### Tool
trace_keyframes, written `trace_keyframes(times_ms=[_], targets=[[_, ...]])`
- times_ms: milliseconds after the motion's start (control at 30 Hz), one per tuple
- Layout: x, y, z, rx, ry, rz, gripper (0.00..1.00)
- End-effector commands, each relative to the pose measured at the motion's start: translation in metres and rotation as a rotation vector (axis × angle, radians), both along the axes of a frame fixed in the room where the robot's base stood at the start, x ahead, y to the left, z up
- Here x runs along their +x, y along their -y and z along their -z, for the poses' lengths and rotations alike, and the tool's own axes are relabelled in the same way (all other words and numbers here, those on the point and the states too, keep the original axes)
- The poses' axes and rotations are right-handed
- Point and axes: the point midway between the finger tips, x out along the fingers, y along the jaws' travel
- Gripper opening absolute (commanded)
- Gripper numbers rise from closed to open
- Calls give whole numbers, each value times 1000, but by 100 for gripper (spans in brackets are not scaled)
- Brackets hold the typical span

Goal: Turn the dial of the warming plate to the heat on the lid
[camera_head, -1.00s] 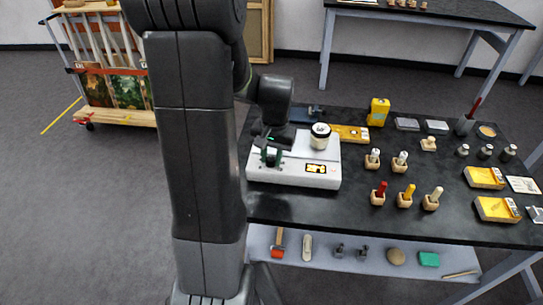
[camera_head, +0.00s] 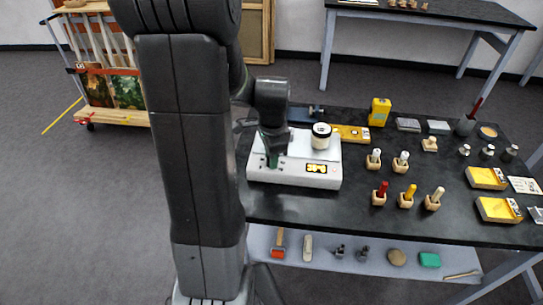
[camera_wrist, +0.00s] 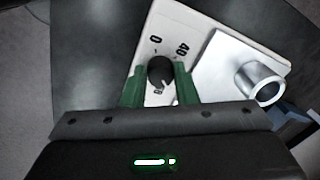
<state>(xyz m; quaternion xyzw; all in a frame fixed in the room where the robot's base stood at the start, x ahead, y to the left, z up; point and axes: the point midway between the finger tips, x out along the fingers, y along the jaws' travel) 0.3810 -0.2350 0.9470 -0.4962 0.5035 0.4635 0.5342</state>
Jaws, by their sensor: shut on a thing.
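In the head view my gripper (camera_head: 272,158) hides the dial. A pale jar with a dark-centred lid (camera_head: 321,130) stands on the plate; I cannot read its lid.
A yellow box (camera_head: 380,112) and a yellow tray (camera_head: 351,133) stand behind and right of the plate. The black table (camera_head: 300,207) is bare in front of the plate.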

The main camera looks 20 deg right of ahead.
Motion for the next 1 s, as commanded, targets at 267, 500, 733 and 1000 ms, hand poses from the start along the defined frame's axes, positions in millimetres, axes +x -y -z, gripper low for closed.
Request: trace_keyframes(times_ms=[267,500,733,1000], targets=[[2,0,-1,-3,5,228,3],[2,0,-1,-3,6,364,3],[2,0,-2,-3,6,431,3],[2,0,-2,-3,6,450,3]])
